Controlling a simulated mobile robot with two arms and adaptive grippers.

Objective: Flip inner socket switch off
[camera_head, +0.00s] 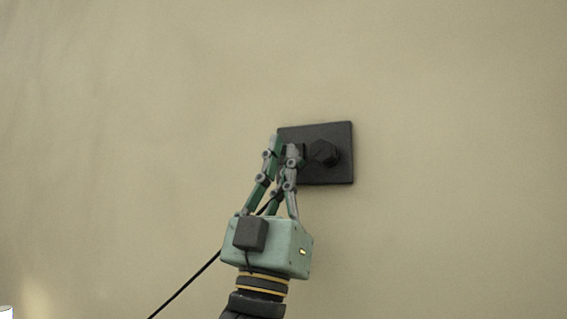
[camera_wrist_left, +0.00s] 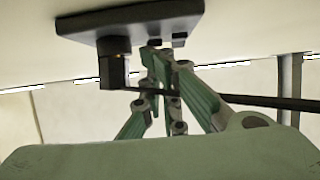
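A dark socket plate (camera_head: 340,172) is fixed on the wall. It shows from below in the left wrist view (camera_wrist_left: 75,24). A black plug (camera_head: 323,153) is in its right half in the head view; the plug (camera_wrist_left: 113,70) hangs at the left in the wrist view. Two small dark switches, one (camera_wrist_left: 155,43) nearer the plug and one (camera_wrist_left: 180,42) farther from it, stick out beside it. My green left gripper (camera_head: 284,146) is at the plate's left half, fingertips together and empty. The tips lie close to the switches; contact is unclear. My right gripper is out of view.
A black cable (camera_head: 186,284) runs from the plug past my left fingers to the lower left. It crosses the wrist view (camera_wrist_left: 265,101). The wall (camera_head: 450,150) around the plate is bare. A small white object (camera_head: 6,312) shows at the bottom left corner.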

